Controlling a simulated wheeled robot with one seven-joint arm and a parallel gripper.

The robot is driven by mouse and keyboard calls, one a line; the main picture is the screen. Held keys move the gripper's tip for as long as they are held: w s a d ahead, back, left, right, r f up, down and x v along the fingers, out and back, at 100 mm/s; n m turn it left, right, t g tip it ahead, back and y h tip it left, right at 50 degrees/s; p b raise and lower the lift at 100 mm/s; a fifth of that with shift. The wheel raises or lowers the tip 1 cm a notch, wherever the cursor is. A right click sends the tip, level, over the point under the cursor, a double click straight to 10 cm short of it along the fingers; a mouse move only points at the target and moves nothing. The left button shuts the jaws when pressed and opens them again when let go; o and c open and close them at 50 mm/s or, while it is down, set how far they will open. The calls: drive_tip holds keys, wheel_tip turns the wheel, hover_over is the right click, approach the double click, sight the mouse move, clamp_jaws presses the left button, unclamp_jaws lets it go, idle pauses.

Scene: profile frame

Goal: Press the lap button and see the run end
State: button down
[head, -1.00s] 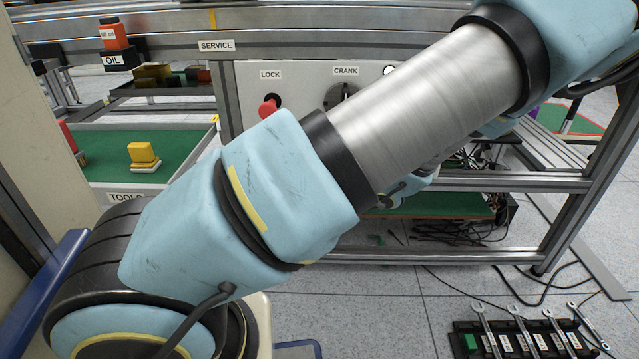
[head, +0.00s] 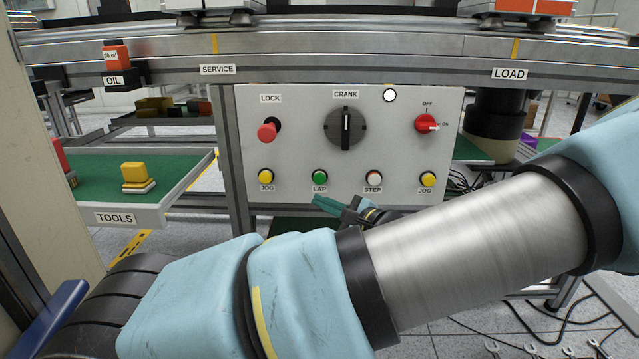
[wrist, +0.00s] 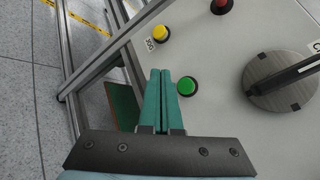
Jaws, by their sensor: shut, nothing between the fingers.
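The green lap button (head: 320,177) sits in the lower row of the white control panel (head: 390,165), above its LAP label. It also shows in the wrist view (wrist: 186,87), just right of the fingertips. My gripper (head: 316,200) has shut, empty green fingers, just below the LAP label in the head view. In the wrist view my gripper (wrist: 160,72) points up the picture beside the green button. Whether the fingertips touch the panel I cannot tell.
Yellow JOG buttons (head: 266,177) flank the row, with a STEP button (head: 373,177) right of LAP. Above are the red LOCK knob (head: 268,131), black CRANK dial (head: 345,128) and red OFF/ON switch (head: 427,124). A TOOLS tray (head: 180,190) juts out at left.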

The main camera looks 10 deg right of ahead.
sight(320, 179)
drive_tip(key=shift+w+d+b, duration=0.15)
drive_tip(key=shift+w+d, duration=0.05)
drive_tip(key=shift+w, duration=0.9)
drive_tip(key=shift+w+d+b, duration=0.1)
drive_tip(key=shift+w+d, duration=0.1)
drive_tip(key=shift+w, duration=0.95)
drive_tip(key=shift+w+d+b, duration=0.15)
drive_tip(key=shift+w+d, duration=0.05)
drive_tip(key=shift+w, duration=0.9)
drive_tip(key=shift+w, duration=0.15)
drive_tip(key=shift+w+p, duration=0.3)
drive_tip(key=shift+p, duration=0.05)
